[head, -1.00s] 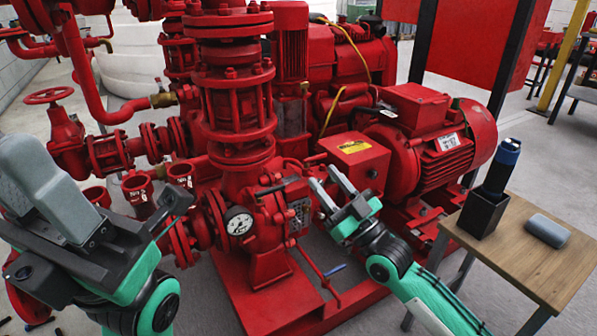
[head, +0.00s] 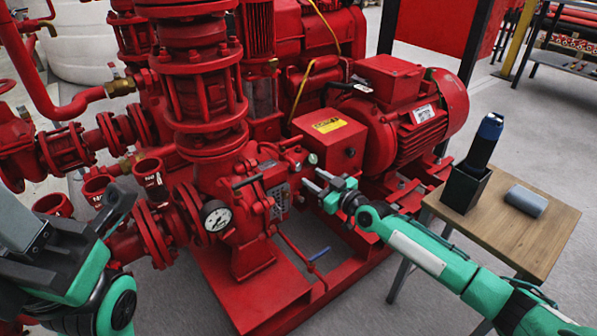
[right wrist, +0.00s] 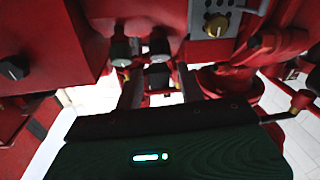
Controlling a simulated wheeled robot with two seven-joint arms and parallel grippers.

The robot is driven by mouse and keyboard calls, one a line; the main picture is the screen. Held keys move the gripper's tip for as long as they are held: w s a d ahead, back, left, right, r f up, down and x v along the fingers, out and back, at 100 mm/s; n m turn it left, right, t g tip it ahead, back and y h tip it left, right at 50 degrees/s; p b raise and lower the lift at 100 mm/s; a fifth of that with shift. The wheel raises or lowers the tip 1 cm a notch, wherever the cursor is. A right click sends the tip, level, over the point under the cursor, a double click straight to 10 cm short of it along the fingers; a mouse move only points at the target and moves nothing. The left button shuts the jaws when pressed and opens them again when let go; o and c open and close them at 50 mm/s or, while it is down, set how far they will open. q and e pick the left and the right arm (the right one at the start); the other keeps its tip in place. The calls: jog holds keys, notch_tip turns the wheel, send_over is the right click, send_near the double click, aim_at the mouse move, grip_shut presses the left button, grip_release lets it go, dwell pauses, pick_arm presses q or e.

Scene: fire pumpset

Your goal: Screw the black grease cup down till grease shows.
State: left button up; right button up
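My right gripper (head: 311,181) is beside the red pump (head: 240,165), its two fingers apart, pointing at the pump's side. Just above the fingertips in the head view is a small round greyish cap (head: 313,158). In the right wrist view, two small dark round caps stand side by side ahead of my open fingers, a left cap (right wrist: 119,48) and a right cap (right wrist: 159,47). Brass shows under the left one. I cannot tell which is the black grease cup, and no grease is discernible. My left gripper (head: 75,235) is at the left edge, partly cut off; its opening is unclear.
A red box with a yellow label (head: 328,125) and the motor (head: 418,115) stand right of the pump. A pressure gauge (head: 216,216) is on its front.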

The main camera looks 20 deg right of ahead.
aim_at(298, 168)
jog(key=b+x, duration=0.1)
jog(key=x, duration=0.5)
jog(key=shift+w+a, duration=0.2)
jog(key=shift+w, duration=0.2)
jog(key=shift+c, duration=0.5)
jog(key=c, duration=0.6)
